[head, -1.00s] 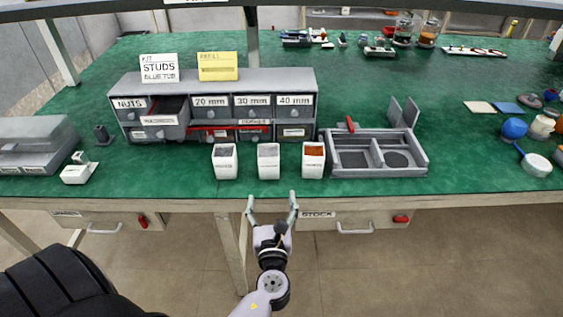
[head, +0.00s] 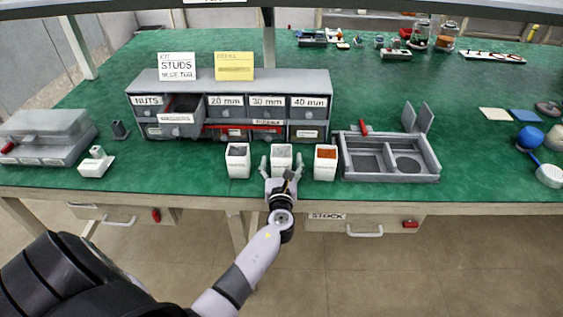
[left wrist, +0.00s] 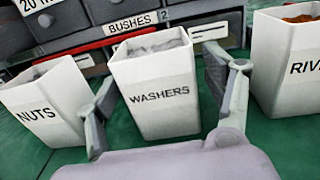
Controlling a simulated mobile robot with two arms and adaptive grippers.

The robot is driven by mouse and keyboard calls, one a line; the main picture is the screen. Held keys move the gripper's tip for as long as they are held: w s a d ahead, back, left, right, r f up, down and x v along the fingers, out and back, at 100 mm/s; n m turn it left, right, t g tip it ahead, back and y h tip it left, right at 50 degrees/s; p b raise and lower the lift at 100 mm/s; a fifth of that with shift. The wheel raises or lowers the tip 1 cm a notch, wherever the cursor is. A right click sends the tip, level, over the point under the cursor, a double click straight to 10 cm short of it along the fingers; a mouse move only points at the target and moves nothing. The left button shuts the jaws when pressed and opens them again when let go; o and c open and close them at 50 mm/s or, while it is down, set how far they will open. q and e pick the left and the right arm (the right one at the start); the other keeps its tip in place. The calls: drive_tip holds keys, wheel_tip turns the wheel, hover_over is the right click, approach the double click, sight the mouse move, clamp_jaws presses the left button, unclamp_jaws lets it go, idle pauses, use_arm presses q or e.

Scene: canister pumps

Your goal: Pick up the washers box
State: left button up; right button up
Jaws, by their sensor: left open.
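The washers box (head: 281,155) is a white open-topped box with small grey pieces inside. It stands upright on the green table, the middle one of three white boxes. In the left wrist view the washers box (left wrist: 158,100) shows its "WASHERS" label. My left gripper (head: 281,165) is open, with one finger on each side of the box near its front. In the left wrist view my left gripper (left wrist: 160,110) has its fingers beside the box walls; I cannot tell whether they touch. My right gripper is not in view.
The nuts box (left wrist: 50,105) stands close on the left and the rivets box (head: 326,162) close on the right. Behind is a grey drawer cabinet (head: 230,82) with one drawer (head: 182,117) pulled open. A grey divided tray (head: 388,177) lies to the right.

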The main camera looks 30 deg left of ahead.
use_arm(q)
drive_tip(key=shift+w+a, duration=0.35)
drive_tip(key=shift+w, duration=0.1)
drive_tip(key=shift+c, duration=0.6)
drive_tip(key=c, duration=1.4)
